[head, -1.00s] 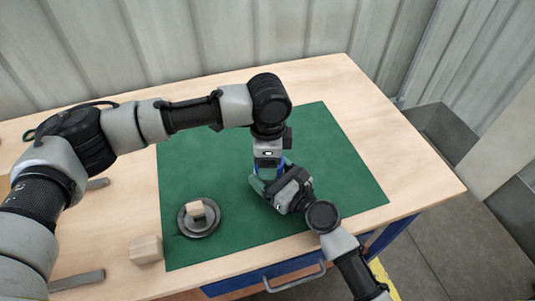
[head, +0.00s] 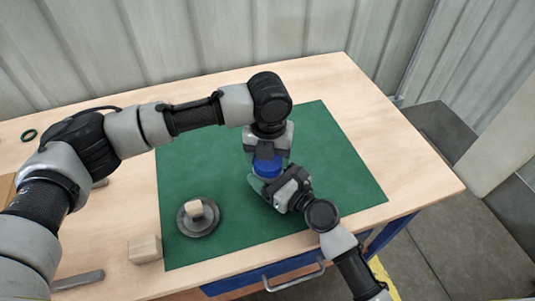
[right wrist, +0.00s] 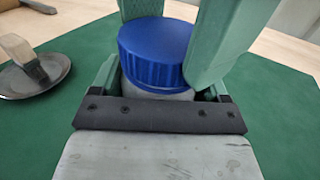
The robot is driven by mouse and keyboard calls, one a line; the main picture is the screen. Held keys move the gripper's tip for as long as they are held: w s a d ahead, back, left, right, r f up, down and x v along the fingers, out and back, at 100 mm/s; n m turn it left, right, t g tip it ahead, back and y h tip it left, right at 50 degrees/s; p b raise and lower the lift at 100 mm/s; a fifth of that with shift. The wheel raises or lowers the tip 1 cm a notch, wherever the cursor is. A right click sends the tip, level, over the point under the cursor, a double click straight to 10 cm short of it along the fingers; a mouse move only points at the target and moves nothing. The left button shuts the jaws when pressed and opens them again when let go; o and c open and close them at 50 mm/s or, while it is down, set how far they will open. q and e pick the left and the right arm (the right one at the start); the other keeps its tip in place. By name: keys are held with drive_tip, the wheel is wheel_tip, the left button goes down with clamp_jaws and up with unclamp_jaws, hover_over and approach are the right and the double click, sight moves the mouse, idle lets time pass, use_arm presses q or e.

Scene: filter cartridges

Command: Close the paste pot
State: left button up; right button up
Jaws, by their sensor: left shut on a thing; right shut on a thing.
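The paste pot's blue ribbed lid (head: 266,166) sits at the top of the pale pot (right wrist: 160,94), seen between my grippers in the right wrist view. The lid looks slightly tilted there; I cannot tell whether it is threaded on. My left gripper (head: 268,157) points down from above and is shut on the lid, with its green fingers on either side of it. My right gripper (head: 264,181) comes in low from the front right and is shut on the pot's body. Most of the body is hidden by the grippers.
The pot is over a green mat (head: 335,170) on a wooden table (head: 415,175). A dark round dish (head: 186,222) with a brush-like tool (head: 196,208) stands left on the mat. A wooden block (head: 145,249) is beside the mat.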

use_arm(q)
drive_tip(key=m, duration=0.6)
use_arm(e)
drive_tip(key=shift+d, duration=0.1)
use_arm(q)
drive_tip(key=m, duration=0.4)
use_arm(e)
drive_tip(key=shift+w, duration=0.1)
use_arm(q)
drive_tip(key=o, duration=0.9)
drive_tip(key=shift+s, duration=0.1)
drive_tip(key=shift+r, duration=0.1)
drive_tip(key=shift+r, duration=2.2)
drive_tip(key=shift+d, duration=0.1)
drive_tip(key=shift+c, duration=0.4)
